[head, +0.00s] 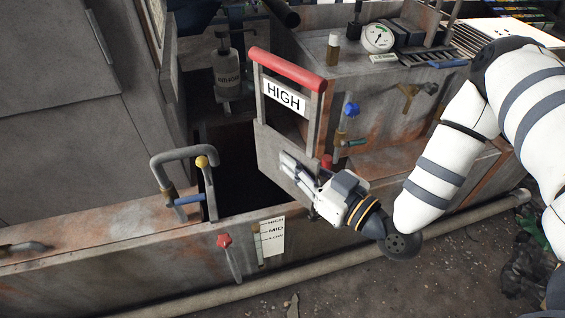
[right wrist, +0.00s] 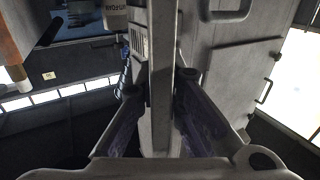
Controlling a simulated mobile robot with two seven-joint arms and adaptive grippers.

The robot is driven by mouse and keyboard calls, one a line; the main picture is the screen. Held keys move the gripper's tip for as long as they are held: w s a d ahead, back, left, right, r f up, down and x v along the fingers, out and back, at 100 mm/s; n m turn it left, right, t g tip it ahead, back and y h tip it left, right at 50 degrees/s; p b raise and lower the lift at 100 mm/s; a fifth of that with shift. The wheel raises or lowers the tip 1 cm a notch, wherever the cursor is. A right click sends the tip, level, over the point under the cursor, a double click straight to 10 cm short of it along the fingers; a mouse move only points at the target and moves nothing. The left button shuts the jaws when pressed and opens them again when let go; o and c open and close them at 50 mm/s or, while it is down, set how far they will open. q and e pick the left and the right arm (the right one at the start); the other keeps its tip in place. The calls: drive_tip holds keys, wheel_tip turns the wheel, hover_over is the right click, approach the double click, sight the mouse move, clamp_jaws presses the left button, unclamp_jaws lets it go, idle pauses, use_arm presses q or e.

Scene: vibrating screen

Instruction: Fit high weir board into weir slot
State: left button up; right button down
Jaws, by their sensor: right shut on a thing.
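The high weir board (head: 268,150) is a grey plate with a red top handle and a white HIGH label. It stands nearly upright at the dark opening (head: 230,165) in the tank's front. My right gripper (head: 300,172) is shut on the board's right edge, low down; the right wrist view shows the board edge-on (right wrist: 162,100) between both fingers (right wrist: 160,90). The board's lower edge and the slot itself are hidden, so I cannot tell if the board is in the slot. My left gripper is not in view.
A red-knobbed lever (head: 224,241) and a HIGH/MID/LOW scale (head: 272,236) are on the front wall. A blue-knobbed valve (head: 351,110), gauge (head: 377,38) and pump bottle (head: 226,70) are behind.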

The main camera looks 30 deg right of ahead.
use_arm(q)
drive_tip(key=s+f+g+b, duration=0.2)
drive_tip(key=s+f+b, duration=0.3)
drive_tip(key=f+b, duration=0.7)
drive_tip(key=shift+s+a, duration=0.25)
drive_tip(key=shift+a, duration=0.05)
use_arm(e)
drive_tip(key=w+d+f+m+h, duration=0.6)
drive_tip(key=w+d+f+h, duration=0.2)
drive_tip(key=w+d+f, duration=0.2)
drive_tip(key=w+d, duration=0.2)
drive_tip(key=w, duration=0.1)
drive_tip(key=shift+w+d+f+h, duration=0.15)
drive_tip(key=shift+w+d+h, duration=0.15)
drive_tip(key=shift+w, duration=0.1)
use_arm(q)
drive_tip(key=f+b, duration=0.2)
drive_tip(key=b, duration=0.1)
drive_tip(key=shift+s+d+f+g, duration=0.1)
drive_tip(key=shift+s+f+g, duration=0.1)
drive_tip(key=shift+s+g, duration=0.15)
use_arm(e)
wheel_tip(320, 180, down, 6)
use_arm(q)
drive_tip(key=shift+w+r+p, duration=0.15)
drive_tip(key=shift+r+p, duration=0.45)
drive_tip(key=shift+p, duration=0.05)
use_arm(e)
drive_tip(key=shift+a, duration=0.1)
